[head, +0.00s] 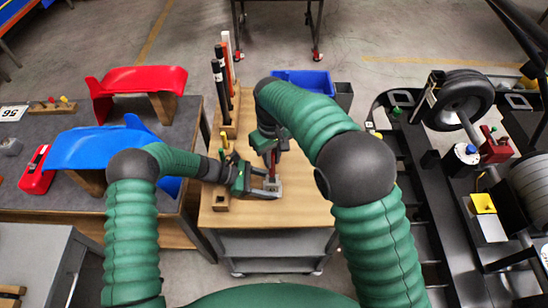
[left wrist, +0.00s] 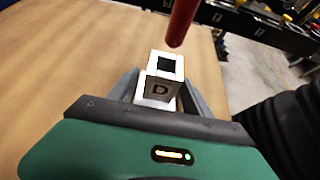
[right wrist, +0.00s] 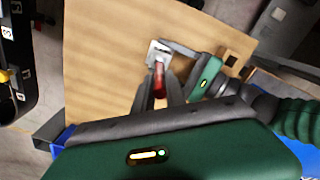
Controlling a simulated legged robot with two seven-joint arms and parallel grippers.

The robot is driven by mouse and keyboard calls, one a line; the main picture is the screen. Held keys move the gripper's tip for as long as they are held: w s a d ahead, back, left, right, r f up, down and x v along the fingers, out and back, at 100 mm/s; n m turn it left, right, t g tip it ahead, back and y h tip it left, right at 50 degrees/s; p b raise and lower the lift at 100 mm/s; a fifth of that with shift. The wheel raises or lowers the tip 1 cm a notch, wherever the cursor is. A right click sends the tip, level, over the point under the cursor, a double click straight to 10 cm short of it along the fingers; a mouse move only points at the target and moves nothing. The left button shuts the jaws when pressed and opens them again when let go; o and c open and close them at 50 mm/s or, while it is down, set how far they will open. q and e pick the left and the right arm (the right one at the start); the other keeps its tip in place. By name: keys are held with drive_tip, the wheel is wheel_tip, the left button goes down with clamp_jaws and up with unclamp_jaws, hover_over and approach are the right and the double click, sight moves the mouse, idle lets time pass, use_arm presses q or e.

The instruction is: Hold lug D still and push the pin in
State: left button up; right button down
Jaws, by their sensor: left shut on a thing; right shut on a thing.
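Lug D (left wrist: 160,92) is a light block with a "D" on its side and a dark square hole in its top. It stands on the wooden cart top, and my left gripper (head: 270,190) is shut on it from both sides. My right gripper (head: 271,157) is shut on a red pin (head: 272,172) held upright above the lug. In the left wrist view the pin's lower end (left wrist: 179,30) is over the lug, apart from the hole and toward its upper right. In the right wrist view the pin (right wrist: 159,80) points at the lug (right wrist: 158,48).
A wooden block with a square hole (head: 221,201) stands left of the lug. A rack with tall black, red and white rods (head: 226,75) stands at the cart's back left. A blue bin (head: 303,80) is behind. The cart top (head: 305,205) is clear to the right.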

sight(272, 172)
use_arm(q)
drive_tip(key=shift+a, duration=0.1)
use_arm(e)
drive_tip(key=shift+f, duration=3.7)
drive_tip(key=c, duration=1.3)
unclamp_jaws()
wheel_tip(272, 172, up, 12)
drive_tip(key=shift+w+f, duration=0.1)
